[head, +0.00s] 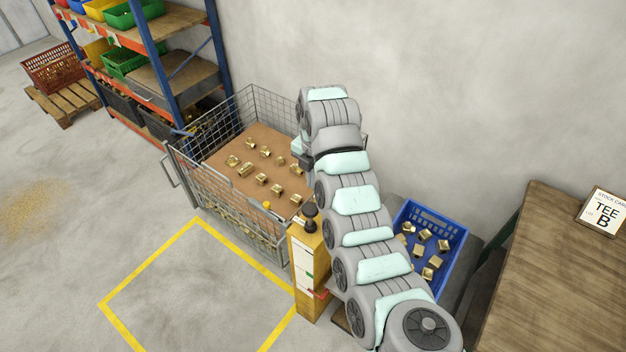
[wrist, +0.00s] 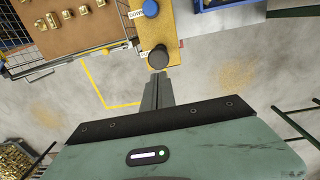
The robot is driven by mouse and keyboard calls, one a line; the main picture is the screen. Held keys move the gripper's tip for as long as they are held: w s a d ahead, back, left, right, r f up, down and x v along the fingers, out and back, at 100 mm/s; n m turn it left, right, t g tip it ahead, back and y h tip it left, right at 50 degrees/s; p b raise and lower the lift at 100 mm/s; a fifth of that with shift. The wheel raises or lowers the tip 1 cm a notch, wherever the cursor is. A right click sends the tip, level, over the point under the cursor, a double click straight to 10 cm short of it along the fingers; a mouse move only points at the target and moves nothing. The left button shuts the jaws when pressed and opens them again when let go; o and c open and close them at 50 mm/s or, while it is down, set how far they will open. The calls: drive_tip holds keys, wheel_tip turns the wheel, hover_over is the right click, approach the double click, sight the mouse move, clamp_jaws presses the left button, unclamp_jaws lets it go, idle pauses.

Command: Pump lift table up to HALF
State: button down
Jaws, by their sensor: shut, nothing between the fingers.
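A yellow post (head: 305,262) with a black knob (head: 309,212) on top stands between the mesh cage and the blue crate. In the wrist view the yellow post top (wrist: 164,22) carries the black knob (wrist: 158,57), a blue button (wrist: 150,8) and a "DOWN" label; another label by the knob is partly covered. My gripper (wrist: 159,76) is shut and empty, its fingertips just below the knob in that picture; I cannot tell whether they touch it. The gripper is hidden behind my arm in the head view. A blue crate (head: 447,228) of brass parts sits right of the post.
A wire mesh cage (head: 190,182) holds brass fittings on a brown sheet (head: 222,157). A wooden table (head: 545,270) with a "TEE B" card stands right. Shelving (head: 165,88) is at back left. Yellow-marked floor (head: 200,285) in front is clear.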

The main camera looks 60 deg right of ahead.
sight(312, 208)
drive_tip(key=f, duration=0.3)
drive_tip(key=f+p, duration=0.1)
drive_tip(key=f, duration=0.6)
drive_tip(key=shift+w+d+f+p, duration=0.1)
drive_tip(key=shift+w+f+p, duration=0.15)
drive_tip(key=shift+f+p, duration=0.15)
wheel_tip(312, 208, down, 7)
drive_tip(key=b, duration=0.3)
drive_tip(key=shift+r, duration=0.1)
wheel_tip(312, 208, up, 6)
drive_tip(key=p, duration=0.5)
drive_tip(key=shift+s+f, duration=0.1)
drive_tip(key=shift+f, duration=0.1)
wheel_tip(312, 208, up, 9)
drive_tip(key=shift+s+b, duration=0.25)
drive_tip(key=shift+b, duration=0.15)
